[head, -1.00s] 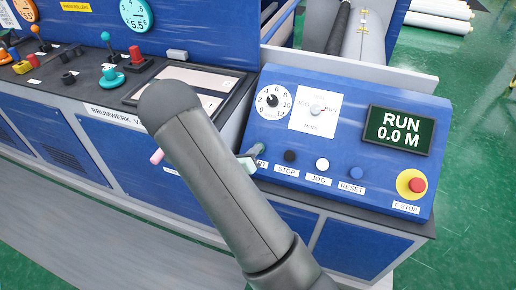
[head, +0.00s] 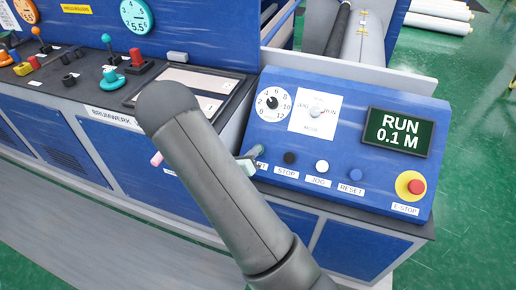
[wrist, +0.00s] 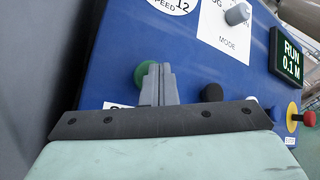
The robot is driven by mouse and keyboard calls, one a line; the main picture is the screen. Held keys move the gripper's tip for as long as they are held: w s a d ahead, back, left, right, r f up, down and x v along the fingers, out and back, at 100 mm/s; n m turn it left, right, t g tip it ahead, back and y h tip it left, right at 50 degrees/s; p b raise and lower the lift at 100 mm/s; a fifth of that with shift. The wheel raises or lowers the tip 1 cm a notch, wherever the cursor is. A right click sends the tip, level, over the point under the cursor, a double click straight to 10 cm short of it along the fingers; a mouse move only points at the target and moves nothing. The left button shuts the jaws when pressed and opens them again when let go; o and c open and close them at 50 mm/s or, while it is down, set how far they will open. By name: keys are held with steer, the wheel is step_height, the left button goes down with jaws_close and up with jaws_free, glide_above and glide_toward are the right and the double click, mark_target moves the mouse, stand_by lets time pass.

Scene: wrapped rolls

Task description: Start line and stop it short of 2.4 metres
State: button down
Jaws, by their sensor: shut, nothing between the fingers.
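The blue control panel (head: 345,98) carries a display (head: 398,131) reading "RUN 0.1 M". A row of buttons runs along its lower part: the black STOP button (head: 290,157), the white JOG button (head: 322,166) and the blue RESET button (head: 356,174). The red E STOP (head: 417,187) sits on a yellow disc at the right. In the wrist view my gripper (wrist: 158,70) is shut and empty, its tips at the green start button (wrist: 142,74); whether they touch cannot be told. The black stop button (wrist: 212,92) is just right of the fingers.
A speed dial (head: 272,104) and a mode knob (head: 316,112) sit on the upper panel. A desk with levers and knobs (head: 110,76) extends left. Wrapped rolls (head: 440,14) lie at the back right. Green floor is open at the right.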

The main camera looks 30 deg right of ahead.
steer(key=shift+s+a+r, duration=0.3)
steer(key=shift+r, duration=0.15)
steer(key=shift+r+p, duration=0.1)
steer(key=shift+p, duration=0.25)
steer(key=shift+s+a+r+p, duration=0.4)
steer(key=shift+r+p, duration=0.1)
steer(key=shift+r, duration=0.1)
steer(key=shift+s+a+r+p, duration=0.3)
steer(key=shift+a+r+p, duration=0.1)
steer(key=shift+r+p, duration=0.2)
steer(key=shift+s+a+r+p, duration=0.35)
steer(key=shift+a+r+p, duration=0.1)
steer(key=shift+r, duration=0.2)
